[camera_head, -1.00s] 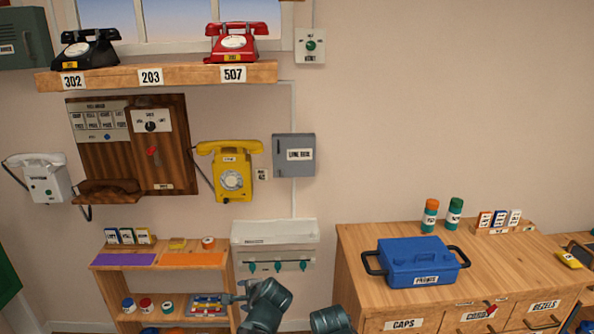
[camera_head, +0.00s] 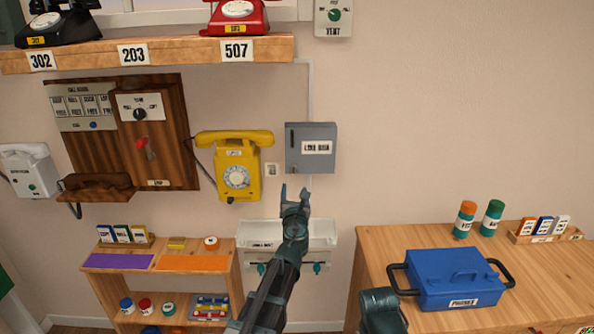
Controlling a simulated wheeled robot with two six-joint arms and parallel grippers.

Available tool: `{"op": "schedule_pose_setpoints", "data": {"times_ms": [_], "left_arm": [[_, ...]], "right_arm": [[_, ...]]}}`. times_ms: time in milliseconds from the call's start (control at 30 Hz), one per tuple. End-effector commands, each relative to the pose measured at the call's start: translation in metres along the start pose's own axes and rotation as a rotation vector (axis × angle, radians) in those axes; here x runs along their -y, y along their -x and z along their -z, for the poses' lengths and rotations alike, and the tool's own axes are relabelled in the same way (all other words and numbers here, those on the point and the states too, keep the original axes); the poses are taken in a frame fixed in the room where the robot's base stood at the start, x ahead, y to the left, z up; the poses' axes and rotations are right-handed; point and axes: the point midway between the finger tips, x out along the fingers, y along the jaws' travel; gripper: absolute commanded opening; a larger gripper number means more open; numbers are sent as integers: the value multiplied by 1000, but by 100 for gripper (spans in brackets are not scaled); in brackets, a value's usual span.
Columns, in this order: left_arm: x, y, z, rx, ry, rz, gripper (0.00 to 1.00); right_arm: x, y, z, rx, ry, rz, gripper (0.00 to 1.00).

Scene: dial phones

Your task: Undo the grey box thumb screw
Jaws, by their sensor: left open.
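The grey box (camera_head: 325,133), labelled like "LINE BOX", hangs shut on the wall to the right of the yellow phone (camera_head: 237,178). A small dark detail shows near its left edge, but I cannot make out a thumb screw clearly. My left gripper (camera_head: 294,194) is open and empty, fingers pointing up, in front of the wall just below the box's lower left corner. It appears apart from the box.
A small wall plate (camera_head: 272,170) sits between phone and box. A pale wall unit (camera_head: 318,229) is below, partly hidden by my left arm. A shelf (camera_head: 190,46) with phones runs above. A blue case (camera_head: 455,280) stands on the wooden cabinet (camera_head: 385,240) at right. The wall right of the box is bare.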

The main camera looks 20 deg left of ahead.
Motion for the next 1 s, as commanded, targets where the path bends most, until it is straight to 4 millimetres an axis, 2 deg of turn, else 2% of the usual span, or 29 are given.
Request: {"op": "schedule_pose_setpoints", "data": {"times_ms": [267,800,1000], "left_arm": [[0,-24,0,-1,3,-2,66],[0,-126,0,-1,5,-2,66],[0,-138,0,-1,5,-1,66]], "right_arm": [[0,0,0,0,0,0,50],[0,0,0,0,0,0,50],[0,0,0,0,0,0,50]]}}
